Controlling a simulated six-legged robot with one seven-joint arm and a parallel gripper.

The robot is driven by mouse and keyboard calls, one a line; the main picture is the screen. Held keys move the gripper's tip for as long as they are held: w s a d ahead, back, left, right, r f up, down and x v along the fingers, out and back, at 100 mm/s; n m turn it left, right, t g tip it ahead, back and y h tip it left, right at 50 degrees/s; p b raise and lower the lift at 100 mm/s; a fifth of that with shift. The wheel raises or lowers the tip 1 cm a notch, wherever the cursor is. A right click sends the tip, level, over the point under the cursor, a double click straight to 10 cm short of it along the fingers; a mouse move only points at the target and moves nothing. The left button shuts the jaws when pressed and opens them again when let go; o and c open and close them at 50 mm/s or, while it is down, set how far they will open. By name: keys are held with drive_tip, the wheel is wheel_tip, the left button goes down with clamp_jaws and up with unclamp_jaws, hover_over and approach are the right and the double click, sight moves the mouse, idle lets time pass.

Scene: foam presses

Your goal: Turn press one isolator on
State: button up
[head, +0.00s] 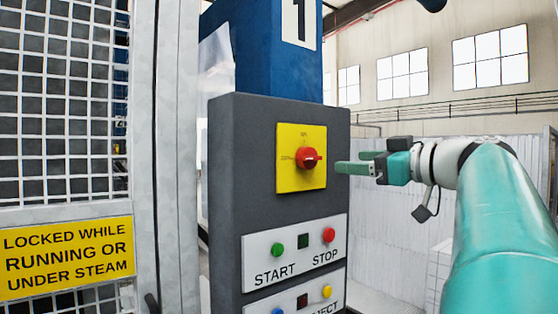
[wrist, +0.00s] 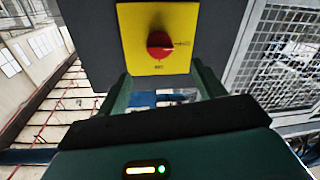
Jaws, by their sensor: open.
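The isolator is a red rotary knob (head: 308,157) on a yellow plate (head: 289,180), high on the dark grey panel of the press marked 1. Small lettering sits above and to the left of the knob, too small to read surely. The knob (wrist: 159,45) also shows in the wrist view, with a pale mark on its right side pointing to the side lettering. My gripper (head: 350,164) is to the right of the plate, pointing at it, apart from the knob. In the wrist view its two green fingers (wrist: 163,82) are spread and empty, below the plate.
Below the isolator, a white plate (head: 262,285) carries a green START button (head: 277,249) and a red STOP button (head: 328,235). More buttons sit lower. A mesh guard door (head: 62,120) with a yellow sign (head: 66,257) stands at the left. Space before the panel looks clear.

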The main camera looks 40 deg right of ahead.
sight(315, 159)
drive_tip(key=w, duration=0.7)
drive_tip(key=shift+w+a, duration=0.3)
drive_tip(key=shift+w+a+r, duration=0.1)
drive_tip(key=shift+w+a, duration=0.05)
drive_tip(key=w, duration=0.3)
drive_tip(key=shift+a, duration=0.1)
drive_tip(key=shift+s, duration=0.3)
drive_tip(key=shift+w, duration=0.4)
drive_tip(key=shift+s, duration=0.25)
drive_tip(key=c, duration=0.9)
